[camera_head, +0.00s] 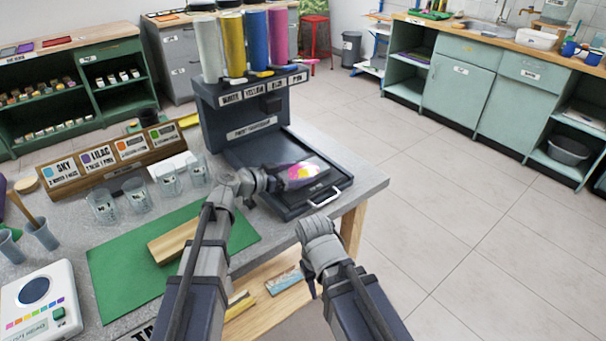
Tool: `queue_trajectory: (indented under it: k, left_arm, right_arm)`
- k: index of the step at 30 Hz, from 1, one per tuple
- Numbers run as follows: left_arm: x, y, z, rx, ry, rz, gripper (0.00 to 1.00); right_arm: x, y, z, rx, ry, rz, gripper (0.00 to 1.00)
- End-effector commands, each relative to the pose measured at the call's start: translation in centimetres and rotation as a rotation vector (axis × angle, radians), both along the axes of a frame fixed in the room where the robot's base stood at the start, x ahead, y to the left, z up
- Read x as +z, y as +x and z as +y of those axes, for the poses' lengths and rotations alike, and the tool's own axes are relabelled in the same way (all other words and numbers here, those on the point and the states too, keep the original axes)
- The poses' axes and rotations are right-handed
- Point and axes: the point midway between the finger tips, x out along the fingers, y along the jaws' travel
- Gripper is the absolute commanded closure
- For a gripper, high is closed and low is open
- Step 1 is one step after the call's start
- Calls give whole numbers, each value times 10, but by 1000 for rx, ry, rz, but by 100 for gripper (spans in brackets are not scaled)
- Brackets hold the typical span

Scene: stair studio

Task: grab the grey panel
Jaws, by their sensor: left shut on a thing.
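My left gripper (277,180) reaches over the dark grey pull-out tray of the paint dispenser. It is shut on a clear cup (302,171) with pink, yellow and white paint showing in it. The cup is over the tray; I cannot tell whether it touches it. The dark grey tray panel (332,187) has a pale handle (324,197) at its front edge. It is the nearest match to a grey panel. My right gripper (312,285) hangs low in front of the table edge, away from the tray; its jaws are not clear.
The dispenser (247,104) carries white, yellow, blue and pink cylinders. Several clear cups (137,195) stand left of it before a wooden label rack (110,160). A wooden block (172,240) lies on a green mat (120,275). The floor to the right is clear.

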Motion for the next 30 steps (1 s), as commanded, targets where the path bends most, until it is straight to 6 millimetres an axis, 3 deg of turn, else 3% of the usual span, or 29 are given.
queue_trajectory:
  k: [2, 12, 22, 30]
  left_arm:
    - [0, 0, 0, 0, 0, 0, 43]
    - [0, 0, 0, 0, 0, 0, 81]
    - [8, 0, 0, 0, 0, 0, 82]
    - [39, 0, 0, 0, 0, 0, 82]
  right_arm:
    - [0, 0, 0, 0, 0, 0, 58]
    - [0, 0, 0, 0, 0, 0, 58]
    - [8, 0, 0, 0, 0, 0, 58]
    - [39, 0, 0, 0, 0, 0, 58]
